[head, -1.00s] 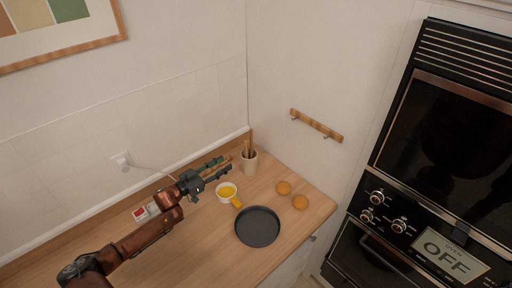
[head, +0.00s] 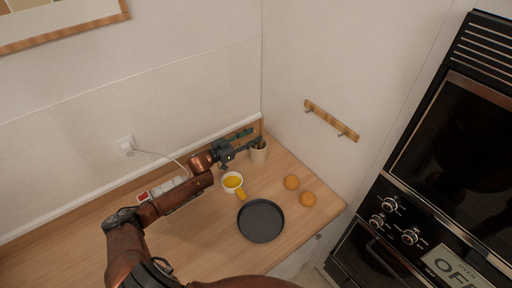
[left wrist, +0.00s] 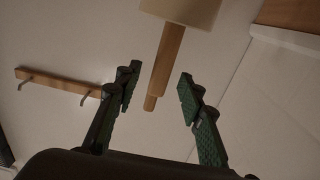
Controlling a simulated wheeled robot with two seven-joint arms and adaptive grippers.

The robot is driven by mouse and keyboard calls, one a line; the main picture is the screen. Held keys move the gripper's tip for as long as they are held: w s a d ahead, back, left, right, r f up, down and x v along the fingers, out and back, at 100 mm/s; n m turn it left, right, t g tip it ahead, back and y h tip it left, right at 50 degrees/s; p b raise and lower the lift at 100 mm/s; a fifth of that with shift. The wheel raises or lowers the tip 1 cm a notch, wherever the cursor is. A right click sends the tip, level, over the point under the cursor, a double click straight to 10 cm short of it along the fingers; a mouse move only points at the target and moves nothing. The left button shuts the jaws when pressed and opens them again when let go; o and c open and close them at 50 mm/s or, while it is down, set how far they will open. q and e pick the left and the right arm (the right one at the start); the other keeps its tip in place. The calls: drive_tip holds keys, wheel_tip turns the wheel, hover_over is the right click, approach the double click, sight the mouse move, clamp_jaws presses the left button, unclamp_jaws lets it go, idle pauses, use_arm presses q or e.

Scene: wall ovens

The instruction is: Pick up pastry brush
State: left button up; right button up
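A beige cup (head: 259,156) stands at the back corner of the counter. In the left wrist view the cup (left wrist: 185,8) appears upside down at the top edge, with a wooden handle (left wrist: 165,65) sticking out of it. This handle looks like the pastry brush's; its bristles are not visible. My left gripper (head: 252,140) is at the cup's mouth in the head view. In the left wrist view the left gripper (left wrist: 158,88) is open, with the handle's end showing between its two green-padded fingers, no contact visible. My right gripper is out of view.
A white bowl (head: 232,180) with yellow contents, a dark pan (head: 261,221) and two orange-brown round items (head: 291,182) (head: 308,199) lie on the counter. A peg rail (head: 331,120) is on the wall. A power strip (head: 166,189) lies at the back. Ovens (head: 440,160) stand at right.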

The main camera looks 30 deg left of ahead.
use_arm(q)
drive_tip(key=shift+x, duration=1.05)
clamp_jaws()
drive_tip(key=shift+s, duration=0.1)
